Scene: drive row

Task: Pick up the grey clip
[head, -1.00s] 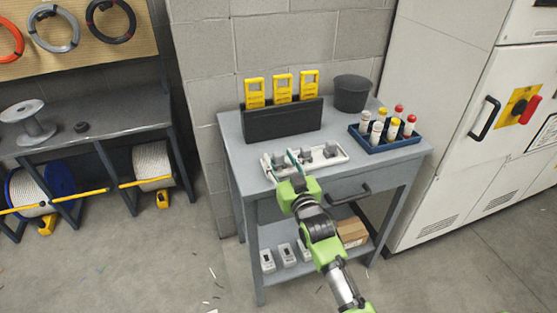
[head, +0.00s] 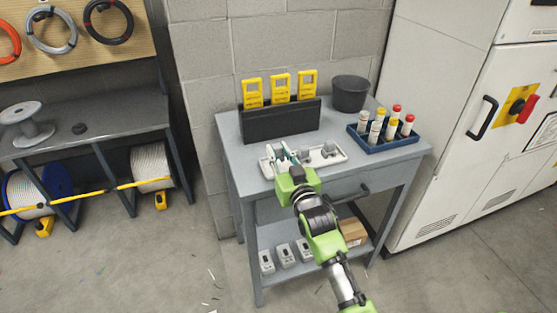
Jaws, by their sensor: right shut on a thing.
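A white tray (head: 341,159) lies on the front of the grey bench top and holds a few small grey clips. My right gripper (head: 284,153) reaches over the left end of the tray from the front. Its fingers are shut on the leftmost grey clip (head: 283,158), which is mostly hidden between them. It is still at the tray; I cannot tell whether it is clear of the tray floor. Another grey clip (head: 330,149) sits farther right in the tray. My left gripper is not in view.
Behind the tray stands a black holder (head: 281,123) with yellow tools. A dark bin (head: 350,94) and a blue rack (head: 388,146) of capped tubes stand to the right. The bench (head: 235,165) has some bare top at its left. A white cabinet (head: 440,130) stands right.

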